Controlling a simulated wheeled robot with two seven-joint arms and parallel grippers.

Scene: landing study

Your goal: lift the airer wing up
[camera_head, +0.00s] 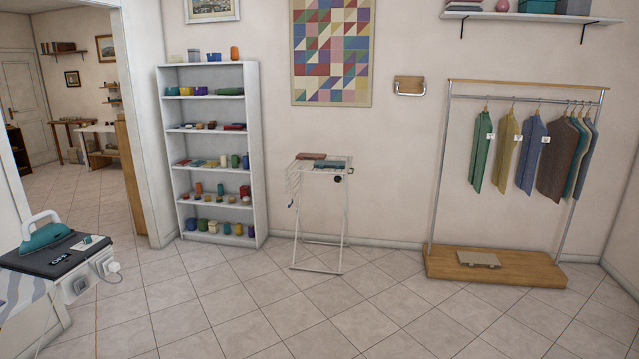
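The airer (344,215) is a thin white wire frame standing on the tiled floor against the back wall, near the middle of the view. A brown folded cloth (312,156) and a teal folded cloth (328,164) lie on its top. A wing (292,183) of thin bars seems to hang down at the airer's left side; its exact angle is too small to tell. A small blue piece shows low on that side, and a dark round knob (337,179) sits at the front right of the top. Neither of my grippers is in view.
A white shelf unit (254,150) with several small items stands left of the airer. A clothes rail (433,200) on a wooden base stands at right. An ironing station with a teal iron (46,238) is at near left. The tiled floor (330,310) before the airer is clear.

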